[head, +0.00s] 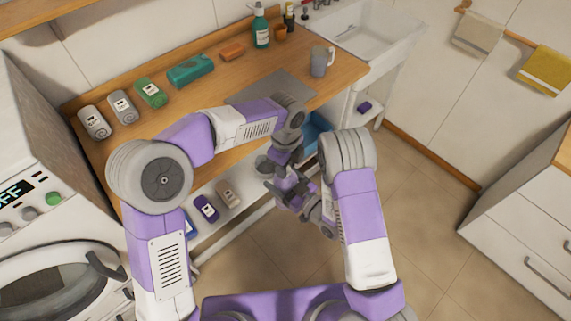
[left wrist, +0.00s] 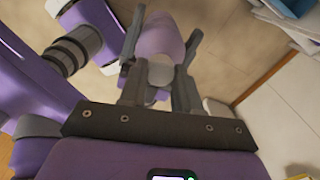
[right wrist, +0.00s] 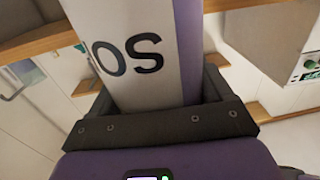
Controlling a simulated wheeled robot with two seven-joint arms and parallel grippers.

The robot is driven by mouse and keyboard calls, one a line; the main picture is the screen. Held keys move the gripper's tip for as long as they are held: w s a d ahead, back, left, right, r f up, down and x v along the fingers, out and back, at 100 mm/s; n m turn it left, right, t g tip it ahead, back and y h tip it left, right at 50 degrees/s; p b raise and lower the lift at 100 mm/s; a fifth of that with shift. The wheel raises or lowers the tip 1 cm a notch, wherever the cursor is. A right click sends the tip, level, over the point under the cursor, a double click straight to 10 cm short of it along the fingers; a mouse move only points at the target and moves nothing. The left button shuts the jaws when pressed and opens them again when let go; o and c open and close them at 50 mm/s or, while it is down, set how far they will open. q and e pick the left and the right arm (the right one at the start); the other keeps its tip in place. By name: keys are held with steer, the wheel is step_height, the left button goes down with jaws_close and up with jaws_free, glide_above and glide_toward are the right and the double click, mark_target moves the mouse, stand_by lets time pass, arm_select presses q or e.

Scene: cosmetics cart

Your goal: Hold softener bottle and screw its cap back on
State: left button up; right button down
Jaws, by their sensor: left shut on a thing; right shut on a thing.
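My left gripper (head: 272,164) and my right gripper (head: 287,190) are close together in front of the counter in the head view. In the left wrist view, my left fingers close on a small whitish cap (left wrist: 160,73). Beyond it is the pale lavender softener bottle (left wrist: 160,38), with dark fingers at its sides. In the right wrist view, the bottle's large white and purple body (right wrist: 140,55), with upside-down letters, lies between my right fingers (right wrist: 158,92). The grippers hide the bottle in the head view. I cannot tell how the cap sits on the neck.
The wooden counter (head: 215,95) carries several packs, a green bottle (head: 261,28) and a grey mug (head: 319,61). Packs lie on the shelf (head: 251,209) below. A washing machine (head: 65,225) stands left, a sink (head: 360,28) at the back and drawers (head: 530,215) right. Floor (head: 425,215) is free.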

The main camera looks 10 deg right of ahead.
arm_select(q)
steer(key=m, duration=0.6)
steer(key=shift+m, duration=0.4)
steer(key=m, duration=0.4)
steer(key=o, duration=1.1)
step_height(320, 180, up, 12)
steer(key=shift+f, duration=0.1)
